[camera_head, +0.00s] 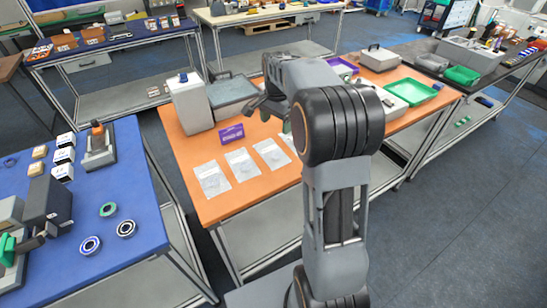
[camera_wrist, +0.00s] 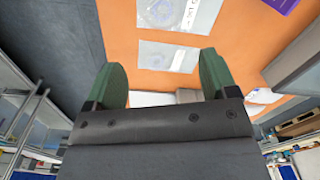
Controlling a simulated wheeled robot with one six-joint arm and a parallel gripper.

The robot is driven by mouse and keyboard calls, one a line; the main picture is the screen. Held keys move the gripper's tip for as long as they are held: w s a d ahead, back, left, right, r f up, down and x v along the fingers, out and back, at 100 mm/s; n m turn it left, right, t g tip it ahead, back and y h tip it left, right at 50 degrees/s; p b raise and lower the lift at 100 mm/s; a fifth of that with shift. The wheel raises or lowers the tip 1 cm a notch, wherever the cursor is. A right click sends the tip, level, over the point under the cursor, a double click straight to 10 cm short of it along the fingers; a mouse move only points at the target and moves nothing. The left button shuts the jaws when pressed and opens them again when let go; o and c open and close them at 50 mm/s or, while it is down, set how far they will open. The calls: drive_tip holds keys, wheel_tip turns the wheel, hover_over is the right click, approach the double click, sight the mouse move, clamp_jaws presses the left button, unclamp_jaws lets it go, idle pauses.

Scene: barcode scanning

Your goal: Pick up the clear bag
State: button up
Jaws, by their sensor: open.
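Several flat clear bags lie in a row on the orange table (camera_head: 235,203). In the head view I see one clear bag (camera_head: 212,178), a second clear bag (camera_head: 241,164) and a third clear bag (camera_head: 271,153); another is partly hidden by my arm. In the wrist view, one clear bag (camera_wrist: 178,12) is at the top edge and another clear bag (camera_wrist: 168,56) lies just beyond my fingertips. My gripper (camera_wrist: 163,72) is open, its green fingers apart with nothing held. It is above the table; the exact height is unclear.
A purple box (camera_head: 231,134) stands behind the bags, near a grey machine (camera_head: 190,103). A green tray (camera_head: 411,91) sits on the table's right side. A blue table (camera_head: 100,205) with rings and small boxes is at left.

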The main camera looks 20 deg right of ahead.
hover_over(276, 153)
drive_tip(key=shift+m, duration=0.3)
drive_tip(key=f, duration=0.8)
drive_tip(key=shift+s+f, duration=0.1)
drive_tip(key=shift+s, duration=0.1)
drive_tip(key=shift+f+p, duration=0.75)
drive_tip(key=shift+f, duration=2.45)
drive_tip(key=shift+c, duration=0.4)
drive_tip(key=c, duration=0.9)
drive_tip(key=shift+r, duration=0.15)
drive_tip(key=shift+c, duration=0.2)
